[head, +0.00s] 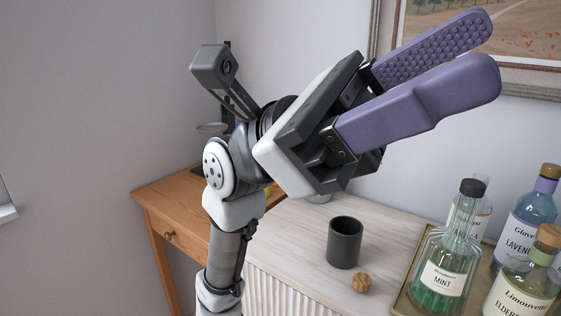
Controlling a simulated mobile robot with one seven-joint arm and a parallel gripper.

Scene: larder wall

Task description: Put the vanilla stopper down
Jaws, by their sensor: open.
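My gripper (478,52) is high in the picture, its two purple fingers spread apart and pointing up to the right. Nothing shows between them. A round wooden ball-shaped stopper (361,283) lies on the pale counter in front of a dark cup, well below my gripper. No mark on it tells which bottle it belongs to. A bottle with a label ending in "A" (484,221) stands mostly hidden behind the mint bottle (445,275), so its full name is not readable.
The dark cup (345,243) stands on the pale counter (298,242). At right are a lavender bottle (525,228) and an elderflower bottle (519,294), on a tray (404,306). A wooden table (163,205) stands at left. A framed picture (530,85) hangs behind my gripper.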

